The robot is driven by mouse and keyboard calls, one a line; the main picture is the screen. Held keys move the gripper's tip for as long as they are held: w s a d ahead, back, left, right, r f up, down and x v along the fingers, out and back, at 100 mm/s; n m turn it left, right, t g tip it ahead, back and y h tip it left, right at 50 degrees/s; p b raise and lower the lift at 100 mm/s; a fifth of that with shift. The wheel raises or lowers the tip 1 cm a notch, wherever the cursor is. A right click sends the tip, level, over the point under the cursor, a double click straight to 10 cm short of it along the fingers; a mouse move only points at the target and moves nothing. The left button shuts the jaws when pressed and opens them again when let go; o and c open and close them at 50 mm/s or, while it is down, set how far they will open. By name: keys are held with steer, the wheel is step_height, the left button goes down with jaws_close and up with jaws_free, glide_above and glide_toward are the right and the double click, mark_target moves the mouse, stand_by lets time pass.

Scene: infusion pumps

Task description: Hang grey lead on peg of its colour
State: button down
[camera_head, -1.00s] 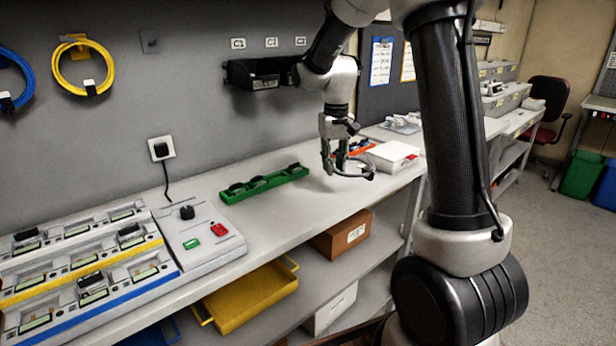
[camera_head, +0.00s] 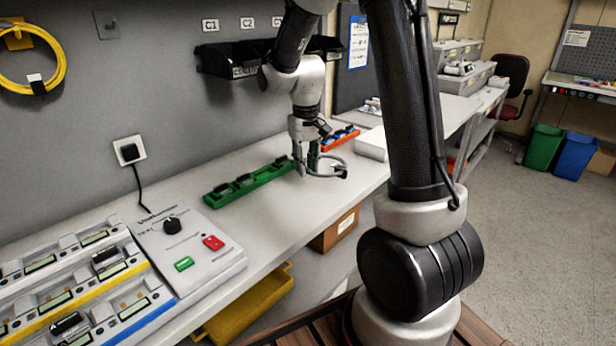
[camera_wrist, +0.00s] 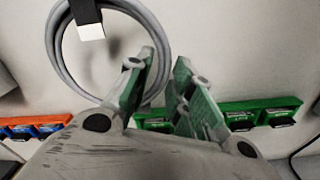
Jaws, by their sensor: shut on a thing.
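The grey lead (camera_head: 330,162) is a coiled loop with a dark and white tie. My gripper (camera_head: 306,172) is shut on it and holds it above the bench. In the wrist view the coil (camera_wrist: 62,68) hangs to the left of and behind the fingers of my gripper (camera_wrist: 163,68), with its tie (camera_wrist: 88,22) at upper left; the exact grip point is hard to see. A grey plate with a small peg (camera_head: 107,24) is on the wall at upper left, with nothing on it. A yellow coil (camera_head: 40,87) hangs on the yellow peg (camera_head: 16,36) left of it.
A green rack (camera_head: 248,187) and an orange rack (camera_head: 340,138) lie on the bench near my gripper. A control box (camera_head: 190,243) and pump rows (camera_head: 70,290) fill the near left. Black bins (camera_head: 225,62) are on the wall. A plug and cable (camera_head: 128,152) stick out below the grey peg.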

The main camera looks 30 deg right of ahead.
mark_target(306, 186)
steer(key=shift+f, duration=1.95)
steer(key=c, duration=1.3)
jaws_free()
steer(key=shift+f, duration=0.15)
steer(key=shift+o, duration=0.2)
step_height(306, 186, up, 12)
steer(key=shift+s+r, duration=0.1)
steer(key=shift+r, duration=0.05)
steer(key=s+r+t, duration=0.2)
steer(key=s+r, duration=0.1)
steer(key=s, duration=0.9)
steer(key=s+r+t, duration=0.2)
steer(key=s+r, duration=0.1)
steer(key=s, duration=0.8)
steer(key=shift+s+d+r+n, duration=0.3)
steer(key=shift+s+r, duration=0.1)
steer(key=shift+o, duration=0.5)
